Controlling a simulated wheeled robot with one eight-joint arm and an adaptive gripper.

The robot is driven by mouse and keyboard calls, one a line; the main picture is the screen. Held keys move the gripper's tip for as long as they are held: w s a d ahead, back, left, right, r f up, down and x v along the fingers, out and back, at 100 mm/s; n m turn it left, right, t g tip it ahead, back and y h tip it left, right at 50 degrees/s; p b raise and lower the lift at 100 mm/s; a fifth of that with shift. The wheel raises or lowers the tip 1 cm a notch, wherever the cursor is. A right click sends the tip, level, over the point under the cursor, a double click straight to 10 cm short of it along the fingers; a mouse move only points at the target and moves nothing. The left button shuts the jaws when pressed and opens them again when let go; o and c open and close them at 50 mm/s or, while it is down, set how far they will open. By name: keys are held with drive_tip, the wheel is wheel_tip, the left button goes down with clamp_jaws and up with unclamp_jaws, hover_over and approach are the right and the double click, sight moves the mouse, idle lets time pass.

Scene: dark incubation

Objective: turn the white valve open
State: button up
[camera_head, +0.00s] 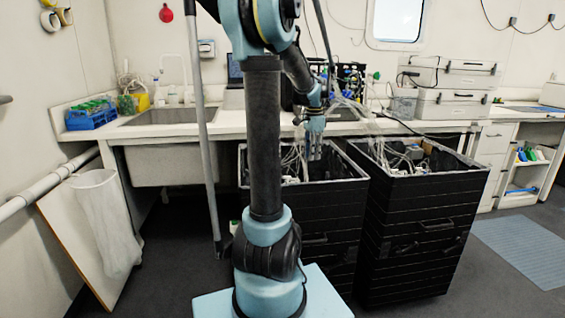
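My gripper (314,148) points down at the opening of the left black bin (318,200), near its back side. It is small in this view, and I cannot tell whether its fingers are apart or closed, or whether they touch anything. White tubing (291,163) lies in that bin, partly hidden behind my arm. I cannot pick out the white valve among the tubing and fittings.
A second black bin (415,225) with tubing and fittings stands to the right. Behind are a counter with a sink (170,116), a blue rack (91,117) and grey cases (450,92). A clear bag (105,220) hangs at left.

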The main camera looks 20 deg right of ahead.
drive_tip(key=s+a+n, duration=0.4)
drive_tip(key=a+n, duration=0.1)
drive_tip(key=a, duration=0.9)
drive_tip(key=shift+a+n+t, duration=0.2)
drive_tip(key=shift+n+t, duration=0.1)
drive_tip(key=shift+n, duration=0.1)
drive_tip(key=shift+s+a, duration=0.1)
